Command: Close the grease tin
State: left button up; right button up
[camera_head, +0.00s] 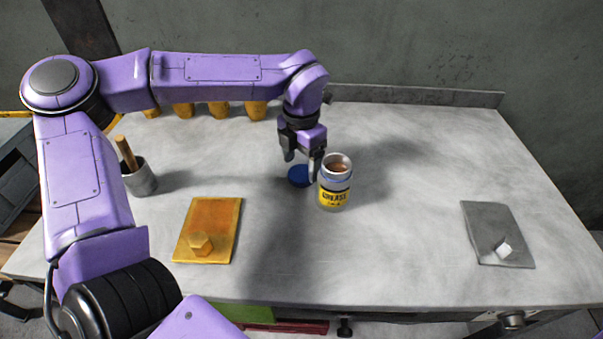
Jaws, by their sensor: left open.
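The grease tin (335,187) stands upright near the middle of the table, with a yellow label and its top open, showing brown grease inside. A round blue lid (299,176) lies on the table just left of the tin, apart from it. My left gripper (302,172) is open and points down over the lid. One finger is beside the tin's left side; I cannot tell whether it touches the tin. The gripper partly covers the lid's surroundings. My right gripper is not in view.
An orange plate (212,218) with a hexagonal piece (200,244) lies front left. A grey cup (140,180) holds a wooden handle. Several orange cylinders (219,110) stand at the back. The table between tin and grey plate is clear.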

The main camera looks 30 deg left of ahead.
aim_at(301, 173)
pick_arm(q)
notch_tip(301, 173, down, 2)
jog(key=shift+f, duration=0.15)
jog(key=c, duration=0.9)
notch_tip(301, 173, up, 10)
jog(key=shift+r+p, duration=0.1)
jog(key=shift+p, duration=0.25)
